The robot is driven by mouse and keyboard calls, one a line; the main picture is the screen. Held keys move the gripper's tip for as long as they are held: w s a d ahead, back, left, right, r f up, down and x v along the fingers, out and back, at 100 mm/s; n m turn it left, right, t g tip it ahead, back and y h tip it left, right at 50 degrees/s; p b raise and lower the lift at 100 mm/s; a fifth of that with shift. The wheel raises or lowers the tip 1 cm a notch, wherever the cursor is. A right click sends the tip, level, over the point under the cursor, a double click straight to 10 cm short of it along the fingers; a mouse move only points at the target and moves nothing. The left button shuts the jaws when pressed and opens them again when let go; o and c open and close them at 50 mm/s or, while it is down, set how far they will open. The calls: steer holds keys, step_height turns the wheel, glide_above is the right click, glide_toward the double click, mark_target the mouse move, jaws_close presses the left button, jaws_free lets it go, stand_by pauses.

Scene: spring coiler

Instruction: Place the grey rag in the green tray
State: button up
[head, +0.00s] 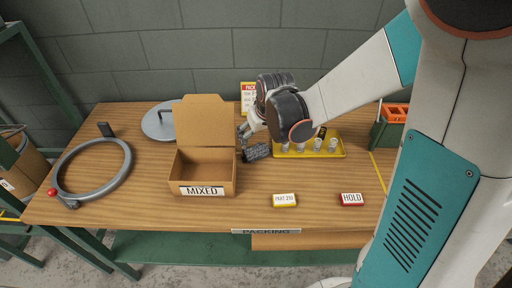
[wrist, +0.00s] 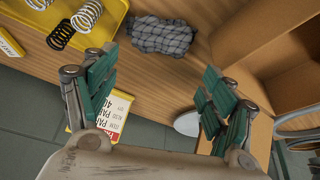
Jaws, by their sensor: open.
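The grey rag (head: 257,152) lies crumpled on the wooden table, between the cardboard box and the yellow tray. It also shows in the wrist view (wrist: 163,37), with a dark checked pattern. My gripper (head: 243,132) is just behind the rag in the head view, and my arm hides part of that area. In the wrist view my gripper (wrist: 160,85) has its green finger pads wide apart, with nothing between them; the rag is beyond the fingertips. A green container (head: 380,136) with orange parts stands at the table's right, partly hidden by my arm; I cannot tell if it is the green tray.
The open cardboard box (head: 203,189) marked MIXED stands left of the rag. The yellow tray (head: 292,155) holds several springs. A grey ring (head: 128,157) lies at the left. PART 210 (head: 285,200) and HOLD (head: 351,199) labels lie at the front, with bare table around them.

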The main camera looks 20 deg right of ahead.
mark_target(256, 146)
steer(key=b+x, duration=0.1)
steer(key=x, duration=0.2)
steer(key=shift+f, duration=0.25)
steer(key=b+x, duration=0.1)
steer(key=x, duration=0.2)
steer(key=b+x, duration=0.1)
steer(key=x, duration=0.1)
steer(key=shift+s+d+f+b, duration=0.15)
steer(key=shift+s+f+b, duration=0.05)
steer(key=shift+f+b, duration=0.1)
steer(key=shift+r, duration=0.15)
steer(key=c, duration=0.8)
steer(key=shift+o, duration=0.2)
steer(key=shift+r, duration=0.15)
